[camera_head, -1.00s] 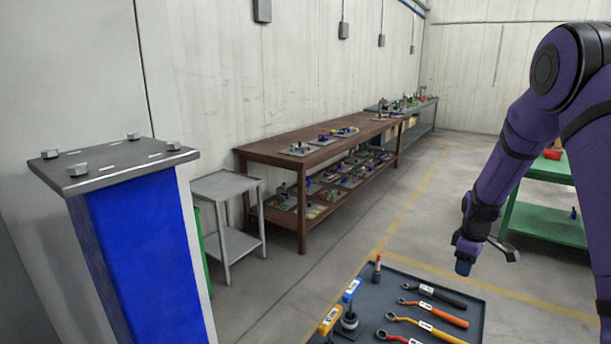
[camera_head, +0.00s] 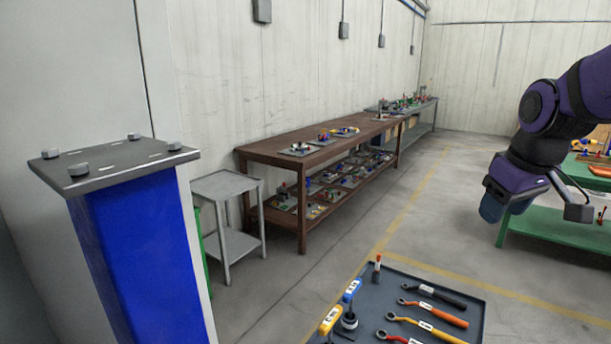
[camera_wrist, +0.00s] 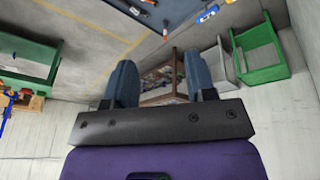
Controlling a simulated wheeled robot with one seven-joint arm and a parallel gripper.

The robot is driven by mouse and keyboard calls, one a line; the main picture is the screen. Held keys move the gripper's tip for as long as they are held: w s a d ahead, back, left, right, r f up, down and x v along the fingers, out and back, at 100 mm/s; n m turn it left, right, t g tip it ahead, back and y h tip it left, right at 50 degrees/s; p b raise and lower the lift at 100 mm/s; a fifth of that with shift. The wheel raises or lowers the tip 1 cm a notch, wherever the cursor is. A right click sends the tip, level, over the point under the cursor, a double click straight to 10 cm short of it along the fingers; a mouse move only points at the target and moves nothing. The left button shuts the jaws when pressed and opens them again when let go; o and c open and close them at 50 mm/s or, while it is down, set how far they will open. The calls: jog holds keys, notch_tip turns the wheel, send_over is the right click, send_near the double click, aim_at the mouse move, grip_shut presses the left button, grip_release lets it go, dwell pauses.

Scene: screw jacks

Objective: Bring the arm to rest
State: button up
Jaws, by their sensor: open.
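My purple arm is at the right of the head view, folded up high. Its dark blue gripper (camera_head: 490,207) hangs clear of the floor in front of the green table. In the wrist view my gripper (camera_wrist: 160,80) shows two blue fingers set wide apart, with nothing between them. Past the fingers are the floor and the shelved bench. No object is held.
A dark tray (camera_head: 472,300) with wrenches and screw jacks is at the lower middle. A green table (camera_head: 550,230) stands behind my gripper. A brown bench (camera_head: 303,229) and grey cart (camera_head: 226,184) line the wall. A blue column (camera_head: 150,260) stands left. Floor between is open.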

jog(key=s+a+r+m, duration=0.1)
jog(key=s, duration=0.7)
jog(key=s+a+r+m+t, duration=0.1)
jog(key=s+a+r+m, duration=0.1)
jog(key=s, duration=0.6)
jog(key=shift+t, duration=0.3)
jog(key=shift+a, duration=0.1)
